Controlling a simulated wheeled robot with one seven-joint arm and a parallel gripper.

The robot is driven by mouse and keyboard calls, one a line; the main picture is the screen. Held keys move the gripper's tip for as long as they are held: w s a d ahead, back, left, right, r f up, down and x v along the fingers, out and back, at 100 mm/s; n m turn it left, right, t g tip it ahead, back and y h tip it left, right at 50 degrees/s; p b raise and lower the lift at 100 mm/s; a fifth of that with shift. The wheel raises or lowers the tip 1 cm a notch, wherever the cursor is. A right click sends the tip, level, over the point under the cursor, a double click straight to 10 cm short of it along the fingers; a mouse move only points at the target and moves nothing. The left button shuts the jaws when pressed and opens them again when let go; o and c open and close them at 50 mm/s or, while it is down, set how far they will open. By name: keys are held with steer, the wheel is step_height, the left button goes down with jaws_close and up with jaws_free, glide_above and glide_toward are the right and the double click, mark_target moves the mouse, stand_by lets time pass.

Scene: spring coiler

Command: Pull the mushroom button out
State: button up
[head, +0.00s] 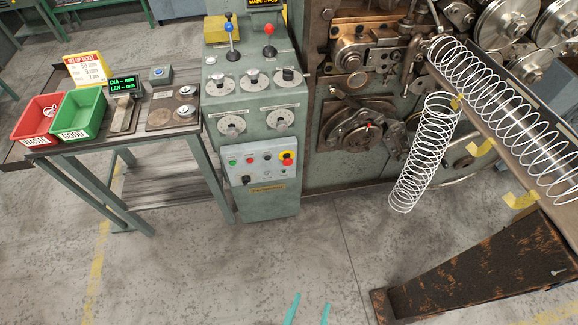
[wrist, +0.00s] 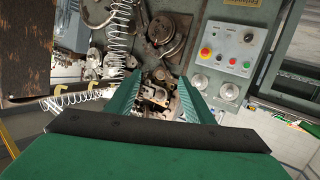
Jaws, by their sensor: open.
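The red mushroom button (head: 287,159) with a yellow surround sits at the upper right of the grey control box (head: 258,170) on the front of the green pedestal. In the wrist view the button (wrist: 205,53) appears above and right of my fingers, at the left side of its panel. I cannot tell whether it is pushed in or out. My gripper (head: 308,305) shows only as two teal fingertips at the bottom edge of the head view, apart from the button. In the wrist view the fingers (wrist: 158,88) are spread with nothing held between them.
Smaller buttons and a black knob (head: 246,180) share the control box. The coiling machine (head: 365,130) and a hanging spring (head: 425,150) stand to the right. A table (head: 100,143) with red and green bins is at left. Open floor (head: 260,260) lies before the pedestal.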

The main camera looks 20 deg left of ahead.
steer(key=w+a+f+n+t+y, duration=0.1)
steer(key=w+a+f+n+y, duration=0.1)
steer(key=w+f+n, duration=0.55)
steer(key=n+g+y, duration=0.1)
steer(key=n+y, duration=0.6)
steer(key=n, duration=2.6)
glide_toward(288, 164)
steer(key=x, duration=0.8)
